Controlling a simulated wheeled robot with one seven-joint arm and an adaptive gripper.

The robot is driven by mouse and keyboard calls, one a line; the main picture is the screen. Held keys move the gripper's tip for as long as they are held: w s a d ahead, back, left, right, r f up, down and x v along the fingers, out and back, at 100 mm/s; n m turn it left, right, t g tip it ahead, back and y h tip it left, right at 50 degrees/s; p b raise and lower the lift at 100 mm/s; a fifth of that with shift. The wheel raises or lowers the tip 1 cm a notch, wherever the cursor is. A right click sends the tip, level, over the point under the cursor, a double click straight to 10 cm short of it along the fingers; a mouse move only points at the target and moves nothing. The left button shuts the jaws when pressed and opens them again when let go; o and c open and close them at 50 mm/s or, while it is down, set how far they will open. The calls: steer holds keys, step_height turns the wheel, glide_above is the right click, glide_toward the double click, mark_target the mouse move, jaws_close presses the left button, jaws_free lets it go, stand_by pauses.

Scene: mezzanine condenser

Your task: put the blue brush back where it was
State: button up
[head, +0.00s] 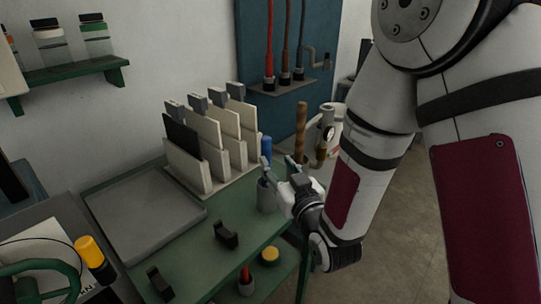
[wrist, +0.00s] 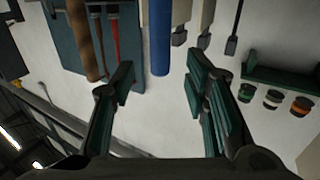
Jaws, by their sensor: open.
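The blue brush (head: 266,147) shows as an upright blue cylinder, its upper end visible just behind my gripper's fingertips. A grey cup (head: 266,194) stands on the green bench right below it. The brush seems to stand in the cup, but my fingers hide where they meet. My gripper (head: 278,166) is open near the brush's upper part. In the wrist view, which is upside down, the brush (wrist: 160,38) lies between the lines of the two spread fingers (wrist: 160,70), with a gap on both sides. I cannot tell how deep it reaches between them.
A rack of upright pale boards (head: 215,150) stands left of the cup, and a grey tray (head: 145,215) lies further left. A brown-handled tool (head: 301,125) stands just right of my gripper. Dark clips (head: 226,234) lie in front on the green bench (head: 195,262).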

steer(key=shift+p+v, duration=2)
steer(key=shift+p, duration=0.2)
steer(key=s+d+r+m+g+h, duration=0.1)
steer(key=s+d+r+g+h, duration=0.15)
steer(key=d+r, duration=0.3)
steer(key=s+d+r+m+g+h, duration=0.1)
steer(key=d+r+g+h, duration=0.25)
steer(key=d, duration=0.35)
steer(key=s+d+r+m+g, duration=0.1)
steer(key=s+d+g, duration=0.1)
steer(key=s, duration=0.6)
steer(key=s+d+r+m+g+h, duration=0.1)
steer(key=s+d+r, duration=0.1)
steer(key=s, duration=0.6)
steer(key=s+d+r+m+g, duration=0.1)
steer(key=s+d+r+g, duration=0.1)
steer(key=s, duration=0.6)
steer(key=shift+d+g+h, duration=0.3)
steer(key=shift+d, duration=0.25)
